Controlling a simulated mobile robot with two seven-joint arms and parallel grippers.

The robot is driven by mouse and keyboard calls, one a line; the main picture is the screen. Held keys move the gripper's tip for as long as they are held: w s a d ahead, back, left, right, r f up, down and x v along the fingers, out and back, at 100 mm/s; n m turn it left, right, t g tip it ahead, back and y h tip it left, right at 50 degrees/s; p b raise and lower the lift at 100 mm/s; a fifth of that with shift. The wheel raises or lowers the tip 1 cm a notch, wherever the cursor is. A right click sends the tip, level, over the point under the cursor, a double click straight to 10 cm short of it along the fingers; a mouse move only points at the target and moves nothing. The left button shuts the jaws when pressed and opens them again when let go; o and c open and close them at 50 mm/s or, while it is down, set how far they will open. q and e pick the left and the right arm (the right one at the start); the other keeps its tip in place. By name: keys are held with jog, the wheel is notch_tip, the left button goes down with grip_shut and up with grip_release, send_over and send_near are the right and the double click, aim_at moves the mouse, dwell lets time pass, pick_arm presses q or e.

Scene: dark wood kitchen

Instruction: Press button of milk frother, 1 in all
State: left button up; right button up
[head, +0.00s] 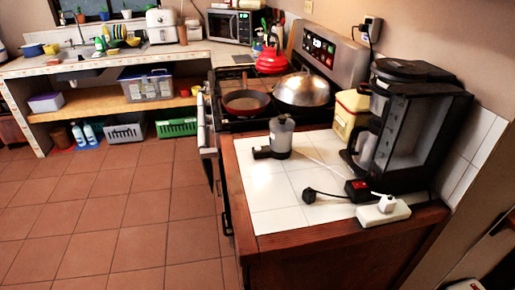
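A small grey canister with a dark top (281,136) stands upright on the white tiled counter, left of the coffee maker; it looks like the milk frother. A short black part juts out low on its left side. Its button is too small to make out. A pale cord runs from near it toward the right. Neither of my grippers shows in the head view, and nothing touches the canister.
A black coffee maker (432,128) stands at the right. A power strip (383,212), a red-switch box (357,189) and a black plug (309,196) lie in front. The stove behind holds a pan (246,103) and a domed lid (303,90). The tiled floor (120,215) is open.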

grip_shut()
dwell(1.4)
